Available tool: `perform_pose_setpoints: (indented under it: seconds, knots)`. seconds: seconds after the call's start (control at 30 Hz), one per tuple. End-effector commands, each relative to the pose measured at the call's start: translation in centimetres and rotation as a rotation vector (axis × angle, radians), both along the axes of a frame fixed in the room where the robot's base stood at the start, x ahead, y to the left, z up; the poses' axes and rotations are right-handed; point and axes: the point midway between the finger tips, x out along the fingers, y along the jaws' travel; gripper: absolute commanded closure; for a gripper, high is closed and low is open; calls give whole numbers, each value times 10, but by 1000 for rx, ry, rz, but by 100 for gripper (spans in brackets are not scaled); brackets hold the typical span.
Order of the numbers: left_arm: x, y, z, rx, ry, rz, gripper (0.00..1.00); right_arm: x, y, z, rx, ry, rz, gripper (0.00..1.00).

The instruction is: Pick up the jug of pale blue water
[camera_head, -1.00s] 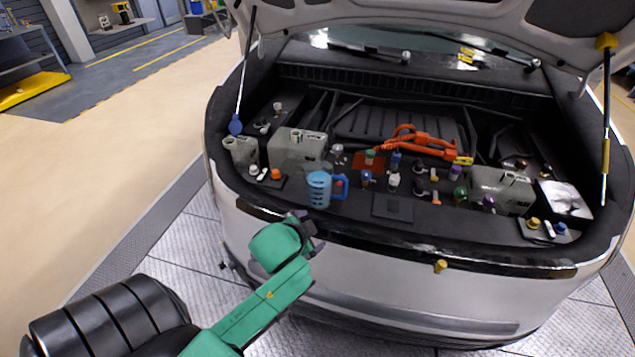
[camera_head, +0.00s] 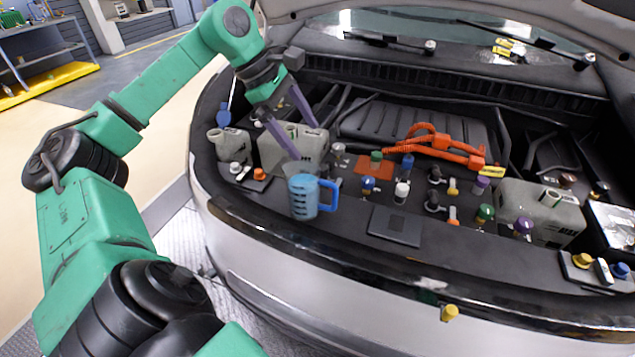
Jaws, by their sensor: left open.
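The jug of pale blue water (camera_head: 303,197) stands upright near the front edge of the engine bay, left of the middle. It has dark level marks on its side and a blue handle on its right. My left gripper (camera_head: 305,140) is above and behind the jug, pointing down toward it. Its two long purple-grey fingers are spread apart with nothing between them. The lower finger's tip comes close to the jug's rim in the picture; I cannot tell if they touch. My right gripper is not in view.
Grey reservoirs (camera_head: 270,150) stand behind the jug, beneath my gripper. Several small coloured caps, such as a white one (camera_head: 402,190), are to its right. A dark flat plate (camera_head: 395,226) lies at the front. Orange cables (camera_head: 435,141) cross the bay further back.

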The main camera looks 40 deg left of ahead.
Motion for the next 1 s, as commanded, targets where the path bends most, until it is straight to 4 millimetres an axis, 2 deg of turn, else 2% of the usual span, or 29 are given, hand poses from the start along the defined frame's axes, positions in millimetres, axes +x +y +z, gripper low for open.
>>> perform_pose_setpoints:
  seconds: [0.07,0.27,0.33,0.57,0.73,0.83,1.0]
  knots:
    - [-7,9,-5,38,26,-4,1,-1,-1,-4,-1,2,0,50]
    - [5,-6,-48,38,33,-8,1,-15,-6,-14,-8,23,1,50]
    - [10,-12,-63,36,33,-9,1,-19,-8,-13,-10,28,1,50]
    - [20,-21,-92,36,33,-8,1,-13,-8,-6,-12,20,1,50]
    - [28,-28,-120,31,30,-7,1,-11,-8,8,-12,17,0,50]
    - [32,-30,-131,33,28,-6,1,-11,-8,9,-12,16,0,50]
    - [32,-30,-133,35,27,-6,1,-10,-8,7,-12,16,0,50]
